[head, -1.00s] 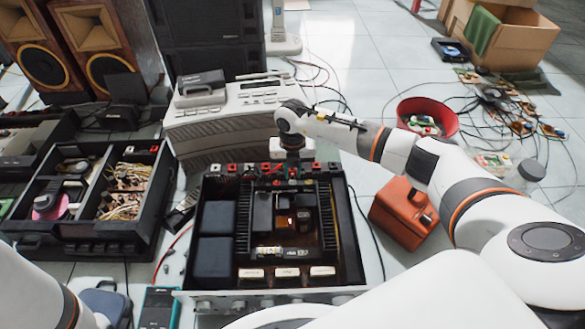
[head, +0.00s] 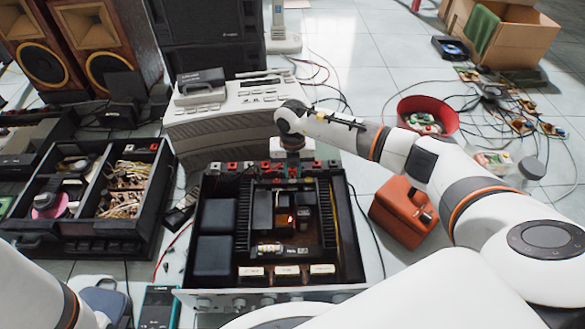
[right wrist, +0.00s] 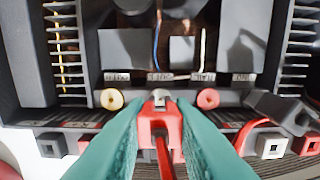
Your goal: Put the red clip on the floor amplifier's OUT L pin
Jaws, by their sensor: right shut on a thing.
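The amplifier (head: 345,240) sits open-topped on the floor, with a row of terminals along its far edge. My right gripper (head: 292,172) is over that far edge, pointing down. In the right wrist view its two teal fingers (right wrist: 160,135) are shut on the red clip (right wrist: 160,120). The clip's silver tip points toward the amplifier's inside, between a cream round terminal (right wrist: 112,99) and a red round terminal (right wrist: 208,98). Whether a pin lies under the tip is hidden. The labels near the terminals are too blurred to read. My left gripper is out of view.
A white device (head: 225,115) stands close behind the amplifier. An orange-red box (head: 402,212) is to its right, with a red bowl (head: 428,115) beyond. A black divided parts tray (head: 85,235) is at left. Square sockets (right wrist: 270,146) flank the clip.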

